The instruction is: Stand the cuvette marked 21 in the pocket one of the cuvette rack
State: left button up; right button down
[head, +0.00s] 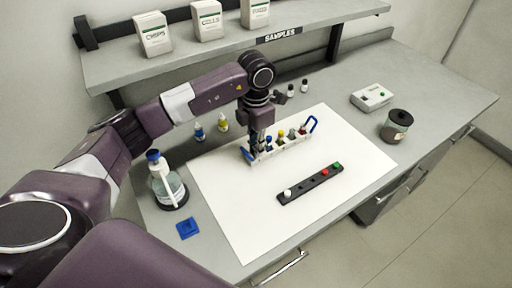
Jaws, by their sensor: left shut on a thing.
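My left gripper (257,144) points down at the left end of a white carrier (290,150) with blue end handles. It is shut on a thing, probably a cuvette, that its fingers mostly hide. Several small capped vessels stand in the carrier right of the fingers, with blue, yellow and red among their colours. A black rack (312,184) with a row of pockets lies in front on the white mat. It has a white top at its left end, red and green tops at its right end, and dark, empty-looking pockets between. The number 21 cannot be read. My right gripper is not in view.
The white mat (230,205) is clear around the black rack. A wash bottle (168,188) and a blue square (187,228) are at left. Small dropper bottles (223,122) stand behind. A dark jar (396,125) and a white device (371,97) are at right. A shelf (230,48) overhangs the back.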

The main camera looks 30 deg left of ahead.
pick_arm(q)
jog(key=shift+s+f, duration=0.1)
jog(key=shift+f, duration=0.1)
jog(key=o, duration=0.8)
jog(key=shift+o, duration=0.2)
notch_tip(320, 180, up, 12)
dwell(0.5)
